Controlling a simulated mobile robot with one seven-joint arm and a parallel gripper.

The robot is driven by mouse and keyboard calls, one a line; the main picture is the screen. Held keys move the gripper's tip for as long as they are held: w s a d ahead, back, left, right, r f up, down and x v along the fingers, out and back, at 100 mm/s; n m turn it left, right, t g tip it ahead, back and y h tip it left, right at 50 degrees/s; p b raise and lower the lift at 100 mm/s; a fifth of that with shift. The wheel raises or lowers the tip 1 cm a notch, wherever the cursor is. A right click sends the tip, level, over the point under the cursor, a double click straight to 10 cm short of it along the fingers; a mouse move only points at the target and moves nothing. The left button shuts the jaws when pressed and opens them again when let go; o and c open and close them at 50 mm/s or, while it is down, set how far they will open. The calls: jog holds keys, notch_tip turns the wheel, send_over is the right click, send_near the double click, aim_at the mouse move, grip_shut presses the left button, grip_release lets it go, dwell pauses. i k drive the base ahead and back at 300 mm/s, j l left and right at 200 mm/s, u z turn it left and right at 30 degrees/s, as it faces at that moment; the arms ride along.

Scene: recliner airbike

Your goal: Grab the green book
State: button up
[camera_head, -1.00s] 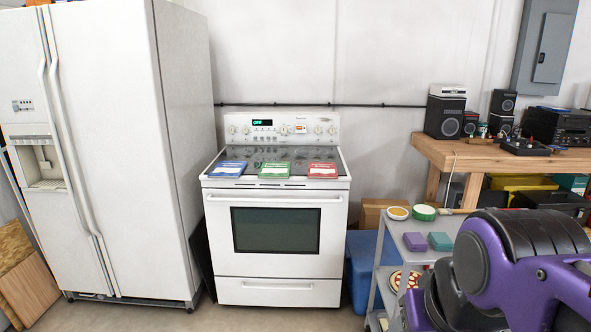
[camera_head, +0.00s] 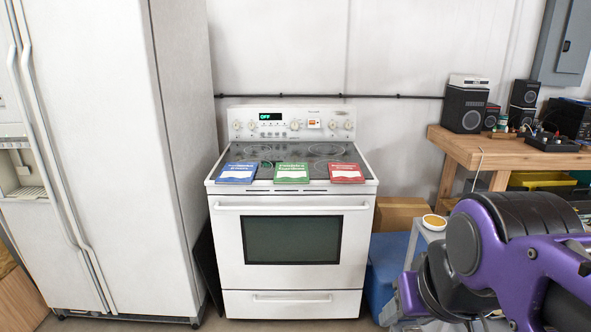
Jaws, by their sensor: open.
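The green book (camera_head: 292,173) lies flat on the front of the stove top, its cover facing up. It is the middle one of three books in a row. A blue book (camera_head: 237,173) lies to its left and a red book (camera_head: 346,173) to its right, with narrow gaps between them. My purple and black arm shows at the lower right, well apart from the books. I cannot make out my gripper's fingers in this view.
The white stove (camera_head: 293,240) stands beside a tall white fridge (camera_head: 90,150). To the right are a blue bin (camera_head: 386,270), a grey cart (camera_head: 430,235) partly hidden by my arm, and a wooden workbench (camera_head: 500,155) with speakers. The floor right before the stove is mostly out of frame.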

aim_at(286, 172)
jog(key=i+j, duration=1.25)
jog(key=j, duration=0.15)
jog(key=l+z, duration=0.05)
